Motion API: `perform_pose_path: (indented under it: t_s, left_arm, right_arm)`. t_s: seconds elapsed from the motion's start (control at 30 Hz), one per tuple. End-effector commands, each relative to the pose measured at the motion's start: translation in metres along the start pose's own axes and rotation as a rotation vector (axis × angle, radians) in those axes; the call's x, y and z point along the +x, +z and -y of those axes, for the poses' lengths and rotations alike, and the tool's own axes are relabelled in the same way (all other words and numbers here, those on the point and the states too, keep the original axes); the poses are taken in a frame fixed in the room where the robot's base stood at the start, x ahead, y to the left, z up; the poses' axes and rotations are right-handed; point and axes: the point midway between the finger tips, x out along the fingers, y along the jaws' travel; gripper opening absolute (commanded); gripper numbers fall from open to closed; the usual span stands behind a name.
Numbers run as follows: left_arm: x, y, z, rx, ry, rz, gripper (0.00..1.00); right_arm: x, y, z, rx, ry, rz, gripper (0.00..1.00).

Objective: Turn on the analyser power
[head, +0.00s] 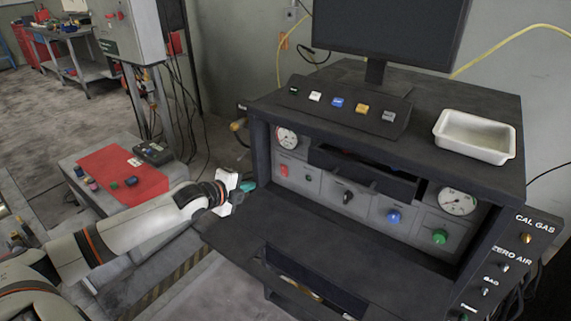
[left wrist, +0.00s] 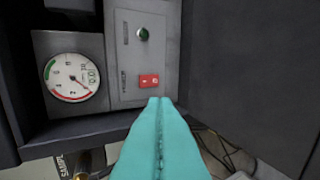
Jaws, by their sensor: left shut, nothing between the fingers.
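The analyser cabinet (head: 365,140) stands in the middle of the head view with a recessed front panel. A small red rocker switch (head: 284,170) sits at the panel's left end, below a round gauge (head: 287,138). In the left wrist view the red switch (left wrist: 149,81) is just beyond the fingertips, with a green round indicator (left wrist: 143,34) on the same plate. My left gripper (head: 249,186) is at the cabinet's left edge. Its teal fingers (left wrist: 160,100) are shut and empty, pointing at the switch; whether they touch it cannot be told. My right gripper is out of view.
A dark shelf (head: 270,215) juts out below the panel. Black, blue and green knobs (head: 440,237) line the panel to the right, under an open drawer (head: 365,172). A white tray (head: 475,137) sits on top.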

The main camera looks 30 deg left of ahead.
Motion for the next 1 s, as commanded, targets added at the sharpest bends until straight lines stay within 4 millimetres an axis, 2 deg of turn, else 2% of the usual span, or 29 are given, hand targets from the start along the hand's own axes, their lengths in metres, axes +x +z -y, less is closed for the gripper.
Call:
perform_pose_path:
  t_s: [0.4, 0.57, 0.77, 1.0]
  left_arm:
    - [0.000, -0.004, -0.004, 0.011, 0.010, -0.002, 0.00]
    - [0.009, -0.004, -0.005, 0.009, 0.011, -0.004, 0.00]
    - [0.037, -0.004, -0.007, 0.004, 0.013, -0.004, 0.00]
    - [0.084, -0.004, -0.007, 0.006, 0.012, -0.003, 0.00]
  right_arm:
    - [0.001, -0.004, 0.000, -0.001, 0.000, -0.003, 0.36]
    - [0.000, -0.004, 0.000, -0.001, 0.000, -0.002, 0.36]
    - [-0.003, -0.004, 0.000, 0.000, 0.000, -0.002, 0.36]
    - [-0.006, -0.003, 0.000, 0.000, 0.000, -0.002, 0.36]
